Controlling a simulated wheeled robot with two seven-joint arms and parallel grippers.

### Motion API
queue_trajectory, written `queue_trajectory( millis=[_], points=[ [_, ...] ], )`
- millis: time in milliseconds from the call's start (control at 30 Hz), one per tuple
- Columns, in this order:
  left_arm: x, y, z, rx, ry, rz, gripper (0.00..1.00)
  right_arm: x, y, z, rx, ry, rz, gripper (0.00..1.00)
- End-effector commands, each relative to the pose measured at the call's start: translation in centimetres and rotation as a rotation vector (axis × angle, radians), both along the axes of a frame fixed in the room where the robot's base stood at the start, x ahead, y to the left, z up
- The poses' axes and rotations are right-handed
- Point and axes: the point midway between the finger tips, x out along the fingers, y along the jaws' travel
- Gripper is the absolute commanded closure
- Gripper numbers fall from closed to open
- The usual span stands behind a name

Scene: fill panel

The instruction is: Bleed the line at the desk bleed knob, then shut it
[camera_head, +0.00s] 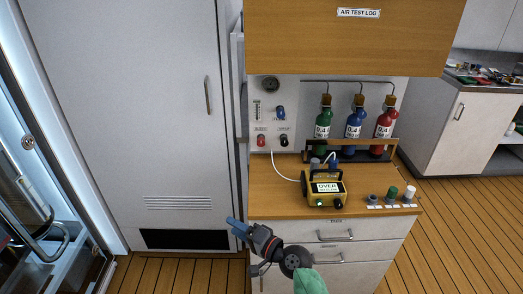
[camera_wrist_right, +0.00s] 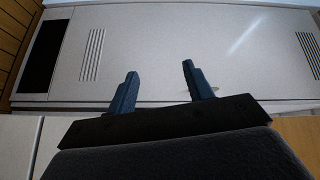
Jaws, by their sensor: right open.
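The fill panel (camera_head: 258,92) stands above the wooden desk (camera_head: 268,201). It carries a blue knob (camera_head: 280,112), a red knob (camera_head: 261,141) and a black knob (camera_head: 283,141). Their small labels are unreadable, so I cannot tell which is the bleed knob. A yellow meter (camera_head: 326,188) reading "OVER" sits on the desk, joined to the panel by a white hose (camera_head: 284,177). My right gripper (camera_head: 236,227) is open and empty, low at the desk's front left corner, apart from the knobs. In the right wrist view, its fingers (camera_wrist_right: 157,84) stand apart before the grey cabinet door. My left gripper is out of view.
Green, blue and red bottles (camera_head: 354,125) stand in a rack behind the meter. Small capped fittings (camera_head: 391,193) line the desk's right front. A tall grey cabinet (camera_head: 135,100) borders the desk at left. An overhead cupboard (camera_head: 350,45) hangs above. Desk space left of the meter is clear.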

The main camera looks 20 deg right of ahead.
Motion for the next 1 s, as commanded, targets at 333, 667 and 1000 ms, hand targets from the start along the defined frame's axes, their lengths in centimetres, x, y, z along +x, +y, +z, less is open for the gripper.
queue_trajectory(
  millis=[333,667,1000],
  points=[
    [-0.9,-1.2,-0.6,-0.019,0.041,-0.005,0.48,11.8,-6.7,7.6,0.867,0.055,-0.204,0.49],
    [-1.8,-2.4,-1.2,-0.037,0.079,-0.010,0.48,21.9,-14.1,6.9,1.654,0.280,-0.413,0.49],
    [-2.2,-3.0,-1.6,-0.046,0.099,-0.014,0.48,26.5,-15.9,3.8,2.038,0.476,-0.552,0.49]
  ],
)
